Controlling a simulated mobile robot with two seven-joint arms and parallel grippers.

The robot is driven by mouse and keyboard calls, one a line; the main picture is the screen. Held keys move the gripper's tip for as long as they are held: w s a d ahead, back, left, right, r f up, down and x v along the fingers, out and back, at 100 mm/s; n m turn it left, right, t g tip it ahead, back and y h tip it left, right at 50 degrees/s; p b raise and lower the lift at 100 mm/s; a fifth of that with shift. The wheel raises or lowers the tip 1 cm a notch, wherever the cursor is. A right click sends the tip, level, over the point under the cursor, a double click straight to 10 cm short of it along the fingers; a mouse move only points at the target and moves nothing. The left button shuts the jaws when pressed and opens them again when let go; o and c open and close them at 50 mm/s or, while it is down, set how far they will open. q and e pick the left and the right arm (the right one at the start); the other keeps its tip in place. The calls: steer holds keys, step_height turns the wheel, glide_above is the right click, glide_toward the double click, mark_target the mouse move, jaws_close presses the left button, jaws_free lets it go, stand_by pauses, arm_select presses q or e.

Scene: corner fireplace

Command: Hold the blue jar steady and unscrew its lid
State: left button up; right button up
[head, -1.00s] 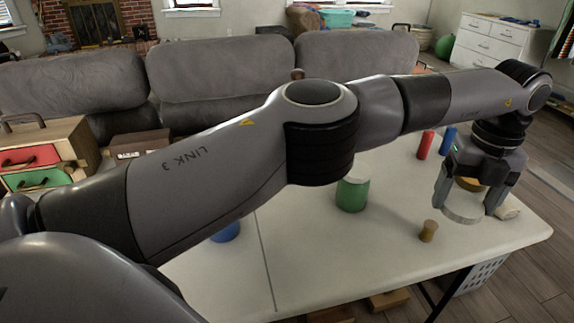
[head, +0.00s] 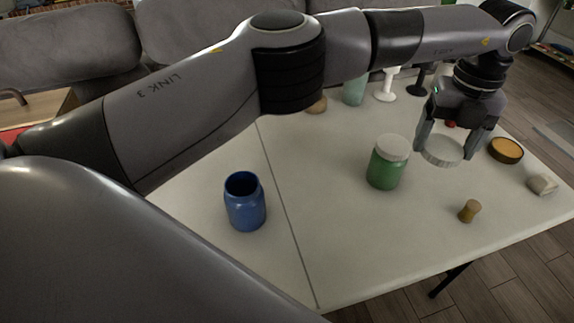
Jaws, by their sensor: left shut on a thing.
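The blue jar (head: 245,203) stands upright on the white table, left of the table's seam. Its mouth is open and no lid is on it. My left gripper (head: 444,148) is at the right of the head view, well away from the blue jar. It is shut on a round white lid (head: 441,155), with one finger on each side of the rim. How high the lid is above the table is hard to tell. My right gripper is not in view, and nothing is holding the blue jar.
A green jar (head: 385,174) with a white lid stands left of my left gripper. A cork (head: 469,211), a round orange-topped tin (head: 506,150) and a pale block (head: 542,184) lie to the right. The table's front middle (head: 345,250) is clear.

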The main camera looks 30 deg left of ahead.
arm_select(q)
steer(key=s+a+m, duration=0.2)
steer(key=a+m, duration=0.1)
steer(key=a, duration=0.7)
step_height(320, 180, up, 2)
steer(key=m+p, duration=0.1)
steer(key=m, duration=0.3)
glide_above(287, 179)
step_height(287, 179, down, 19)
steer(key=shift+w+r, duration=0.1)
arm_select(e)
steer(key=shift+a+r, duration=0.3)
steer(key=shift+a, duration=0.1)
arm_select(q)
steer(key=o, duration=1.1)
step_height(287, 179, up, 12)
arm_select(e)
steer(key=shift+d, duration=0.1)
